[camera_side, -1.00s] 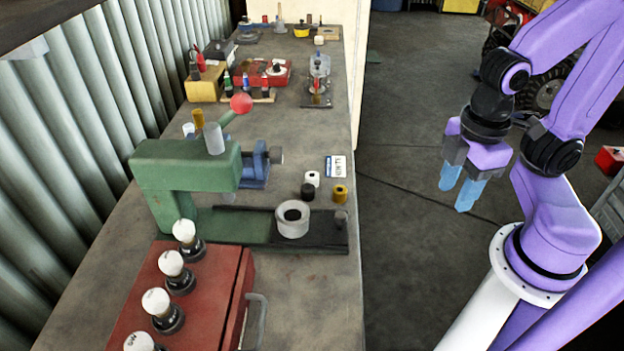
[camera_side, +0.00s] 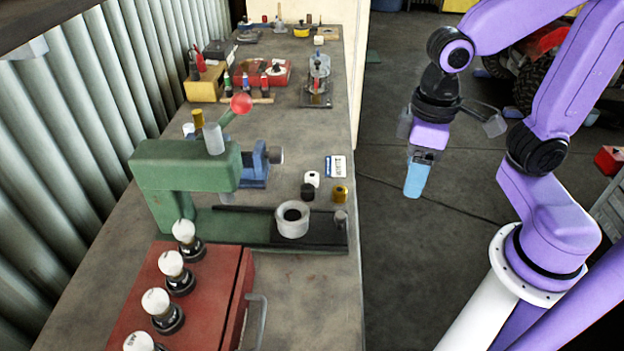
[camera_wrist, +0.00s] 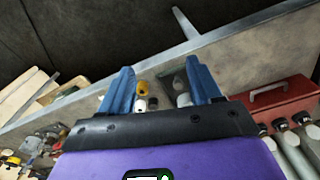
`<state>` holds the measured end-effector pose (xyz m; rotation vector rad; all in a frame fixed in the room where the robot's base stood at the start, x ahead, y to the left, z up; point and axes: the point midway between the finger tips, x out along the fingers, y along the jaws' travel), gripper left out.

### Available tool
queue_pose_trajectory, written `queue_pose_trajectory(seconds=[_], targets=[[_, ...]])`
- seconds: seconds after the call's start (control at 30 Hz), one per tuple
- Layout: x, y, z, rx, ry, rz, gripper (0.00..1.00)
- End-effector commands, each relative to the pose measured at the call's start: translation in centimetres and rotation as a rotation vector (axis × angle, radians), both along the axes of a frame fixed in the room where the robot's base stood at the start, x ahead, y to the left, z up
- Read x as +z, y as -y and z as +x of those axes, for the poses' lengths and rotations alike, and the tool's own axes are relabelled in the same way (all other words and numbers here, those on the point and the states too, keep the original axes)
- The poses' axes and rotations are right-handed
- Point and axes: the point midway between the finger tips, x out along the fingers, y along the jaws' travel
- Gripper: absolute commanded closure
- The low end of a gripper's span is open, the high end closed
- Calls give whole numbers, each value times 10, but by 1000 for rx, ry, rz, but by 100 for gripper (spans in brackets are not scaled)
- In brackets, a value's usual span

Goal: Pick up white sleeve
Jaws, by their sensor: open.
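The white sleeve (camera_side: 312,178) stands on the bench beside a black sleeve (camera_side: 307,191) and a brass-yellow sleeve (camera_side: 340,193). In the wrist view the white sleeve (camera_wrist: 140,104) shows between my fingers, with the yellow one (camera_wrist: 142,88) and the dark one (camera_wrist: 153,103) close by. My gripper (camera_side: 415,180) hangs over the floor to the right of the bench edge, well apart from the sleeves. In the wrist view its two blue fingers (camera_wrist: 158,88) are spread with nothing held between them.
A green press (camera_side: 185,165) stands left of the sleeves; a grey ring (camera_side: 292,220) sits on its dark base plate in front of them. A red toolbox (camera_side: 205,285) with white-topped knobs is at the near left. A small label card (camera_side: 335,166) lies behind the sleeves.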

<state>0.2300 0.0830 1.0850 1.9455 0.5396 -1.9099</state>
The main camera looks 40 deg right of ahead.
Motion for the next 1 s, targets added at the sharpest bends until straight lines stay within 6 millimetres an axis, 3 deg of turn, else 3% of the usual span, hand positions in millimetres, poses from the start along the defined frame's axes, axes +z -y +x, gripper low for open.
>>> queue_pose_trajectory(seconds=[0.5,0.8,1.0], targets=[[16,-31,122,-1025,-17,0,37],[21,-30,184,-1614,-25,0,37],[22,-22,213,-1929,-28,1,37]])
